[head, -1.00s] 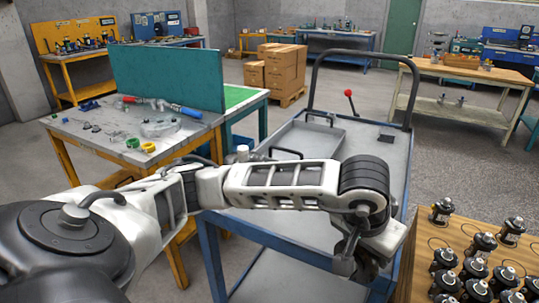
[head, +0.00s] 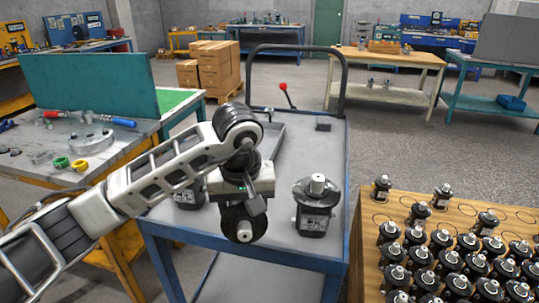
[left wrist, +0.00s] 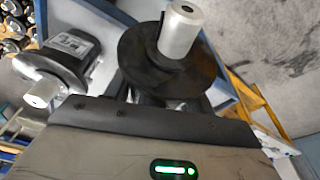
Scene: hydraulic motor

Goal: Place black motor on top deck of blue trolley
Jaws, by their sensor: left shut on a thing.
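The blue trolley (head: 335,215) stands in the middle of the head view with a grey top deck. My left gripper (head: 246,196) is shut on a black motor (head: 240,224), held at the near side of the deck. Whether this motor touches the deck is unclear. In the left wrist view, the held motor's black flange and silver shaft (left wrist: 181,35) show ahead of the gripper. A second black motor (head: 315,208) stands upright on the deck to the right, and also shows in the left wrist view (left wrist: 62,62). A third (head: 188,196) stands to the left, partly hidden by my arm.
A wooden table (head: 375,215) at the right holds many black motors. A grey tray (head: 268,140), a red-knobbed lever (head: 284,88) and the black push handle (head: 342,75) are farther back on the trolley. A workbench (head: 100,165) stands left.

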